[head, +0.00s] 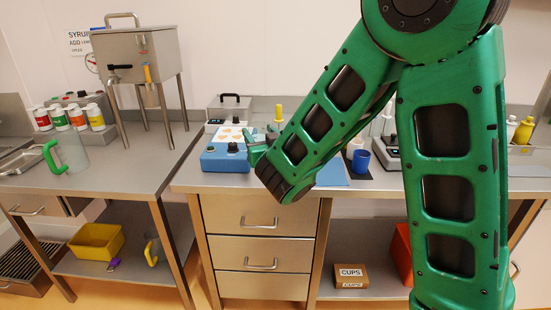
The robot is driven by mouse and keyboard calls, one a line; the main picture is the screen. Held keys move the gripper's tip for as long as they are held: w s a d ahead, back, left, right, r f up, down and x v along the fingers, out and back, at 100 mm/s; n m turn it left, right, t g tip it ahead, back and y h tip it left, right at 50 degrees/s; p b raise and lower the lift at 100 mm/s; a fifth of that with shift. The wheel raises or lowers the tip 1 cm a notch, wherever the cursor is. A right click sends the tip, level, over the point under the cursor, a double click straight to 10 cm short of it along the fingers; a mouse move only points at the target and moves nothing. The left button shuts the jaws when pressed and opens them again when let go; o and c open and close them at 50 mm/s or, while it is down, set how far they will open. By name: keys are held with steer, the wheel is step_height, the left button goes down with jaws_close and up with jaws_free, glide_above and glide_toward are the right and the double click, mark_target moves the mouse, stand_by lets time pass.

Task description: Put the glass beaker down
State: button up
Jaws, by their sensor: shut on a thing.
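My green arm reaches down over the middle counter, with its dark wrist joint in front of the blue device. A small green part of my gripper (257,149) shows past the wrist, at the right side of the blue device. Its fingertips are hidden behind my own arm. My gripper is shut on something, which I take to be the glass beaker. I cannot make out the beaker clearly, nor whether it touches the counter.
A blue device (222,158) with dark knobs stands at the counter's left. A blue cup (361,160) and a scale (386,152) stand right of my forearm. A clear jug with a green handle (71,153) and a steel hopper (138,55) stand on the left table.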

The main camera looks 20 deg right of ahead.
steer(key=w+d+f, duration=0.6)
steer(key=d, duration=0.1)
steer(key=shift+w, duration=0.4)
steer(key=shift+d+f, duration=0.15)
steer(key=shift+f, duration=1.85)
steer(key=o, duration=1.2)
steer(key=shift+f, duration=0.1)
steer(key=shift+o, duration=0.2)
